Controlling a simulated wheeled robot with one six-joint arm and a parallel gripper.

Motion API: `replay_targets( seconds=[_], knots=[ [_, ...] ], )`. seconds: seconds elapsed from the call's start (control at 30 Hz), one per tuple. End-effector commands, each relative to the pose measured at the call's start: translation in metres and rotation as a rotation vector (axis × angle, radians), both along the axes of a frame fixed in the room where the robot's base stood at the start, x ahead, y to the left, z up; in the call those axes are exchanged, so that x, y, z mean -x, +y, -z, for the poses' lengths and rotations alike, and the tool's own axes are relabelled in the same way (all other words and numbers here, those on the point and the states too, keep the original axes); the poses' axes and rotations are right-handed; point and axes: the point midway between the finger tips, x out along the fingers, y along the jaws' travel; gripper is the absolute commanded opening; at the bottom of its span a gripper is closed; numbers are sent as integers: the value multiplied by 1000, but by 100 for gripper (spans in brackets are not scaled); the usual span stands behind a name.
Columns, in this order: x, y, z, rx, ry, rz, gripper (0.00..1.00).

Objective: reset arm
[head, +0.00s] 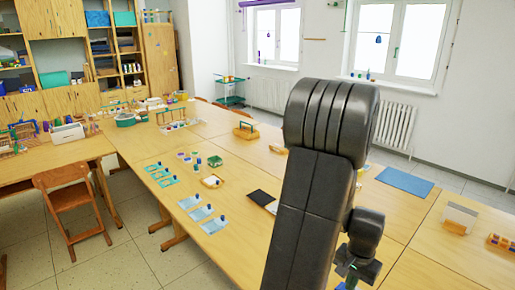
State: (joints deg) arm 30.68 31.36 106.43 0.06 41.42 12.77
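My arm stands up in the right half of the head view, its dark links folded in front of the tables. My gripper (352,277) shows only in part at the bottom, below the wrist link, near the lower edge of the frame. A small green piece shows beside it, and I cannot tell whether it belongs to the gripper or lies between the fingers. The fingertips are too small and too cut off to tell if they are open or shut.
Wooden tables (145,151) form a long surface with blue cards (213,225), a green box (215,161), a blue mat (404,181) and a white holder (459,217). A wooden chair (68,203) stands at the left. Tiled floor (115,262) is clear at lower left.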

Motion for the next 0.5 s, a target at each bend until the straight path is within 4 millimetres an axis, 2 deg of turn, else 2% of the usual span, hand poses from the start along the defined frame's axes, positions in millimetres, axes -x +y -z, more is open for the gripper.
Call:
replay_targets(
  seconds=[0.5],
  knots=[
    [2,7,-6,0,0,-17,0]
  ],
)
